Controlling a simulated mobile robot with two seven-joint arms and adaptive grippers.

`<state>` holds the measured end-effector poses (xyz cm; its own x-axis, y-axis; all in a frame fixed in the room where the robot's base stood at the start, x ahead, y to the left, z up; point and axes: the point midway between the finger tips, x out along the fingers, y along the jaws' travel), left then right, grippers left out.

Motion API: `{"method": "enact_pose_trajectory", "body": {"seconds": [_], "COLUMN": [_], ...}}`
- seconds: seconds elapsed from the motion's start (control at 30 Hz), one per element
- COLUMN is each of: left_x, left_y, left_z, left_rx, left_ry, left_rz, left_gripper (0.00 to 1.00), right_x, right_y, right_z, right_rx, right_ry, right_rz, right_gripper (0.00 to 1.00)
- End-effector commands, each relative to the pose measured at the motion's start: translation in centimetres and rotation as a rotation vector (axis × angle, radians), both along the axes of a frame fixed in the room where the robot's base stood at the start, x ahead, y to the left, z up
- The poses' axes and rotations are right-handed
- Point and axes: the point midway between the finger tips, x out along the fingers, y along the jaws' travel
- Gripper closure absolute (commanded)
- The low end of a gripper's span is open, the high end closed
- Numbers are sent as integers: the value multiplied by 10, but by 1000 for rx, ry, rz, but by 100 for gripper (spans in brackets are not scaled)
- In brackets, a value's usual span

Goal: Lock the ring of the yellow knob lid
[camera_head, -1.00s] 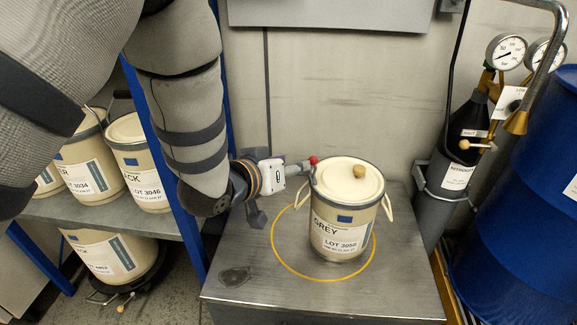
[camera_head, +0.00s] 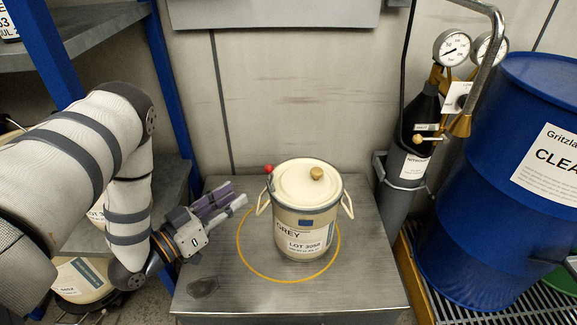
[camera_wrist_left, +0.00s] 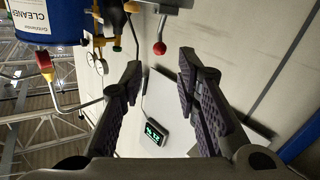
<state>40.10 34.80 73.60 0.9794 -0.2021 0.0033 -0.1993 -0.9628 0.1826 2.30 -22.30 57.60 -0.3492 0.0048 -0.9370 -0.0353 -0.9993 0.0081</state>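The cream pail (camera_head: 302,236) stands upright on the metal table. Its cream lid (camera_head: 300,178) is on top, with a small yellow-tan knob (camera_head: 316,173). A grey ring runs around the rim. A red ball (camera_head: 267,169), seemingly the end of the ring's lever, sits at the rim's left; how far the lever is closed cannot be told. My left gripper (camera_head: 238,195) is left of the pail, empty and apart from it. In the left wrist view its fingers (camera_wrist_left: 160,68) are spread, with the red ball (camera_wrist_left: 159,48) beyond the gap. My right gripper is out of view.
A yellow circle (camera_head: 249,263) is marked on the table (camera_head: 350,292) around the pail. A nitrogen cylinder (camera_head: 403,165) with gauges stands right, beside a large blue drum (camera_head: 480,235). A blue-posted shelf (camera_head: 179,95) is at the left. The table's front is clear.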

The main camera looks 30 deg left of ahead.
Motion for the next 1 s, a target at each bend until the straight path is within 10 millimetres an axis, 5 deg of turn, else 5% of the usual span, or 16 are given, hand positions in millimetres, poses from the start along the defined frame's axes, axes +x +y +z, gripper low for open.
{"method": "enact_pose_trajectory", "body": {"seconds": [0.4, 0.8, 0.93, 1.0], "left_x": [95, 109, 109, 109], "left_y": [-21, -24, -24, -24], "left_z": [-2, -1, -1, -1], "left_rx": [-2, -3, -3, -3], "left_ry": [2, 4, 4, 4], "left_rz": [-2, -1, -2, -2], "left_gripper": [71, 71, 100, 100], "right_x": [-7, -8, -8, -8], "right_y": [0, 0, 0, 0], "right_z": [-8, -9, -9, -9], "right_rx": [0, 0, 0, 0], "right_ry": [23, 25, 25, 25], "right_rz": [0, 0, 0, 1], "right_gripper": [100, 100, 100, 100]}}
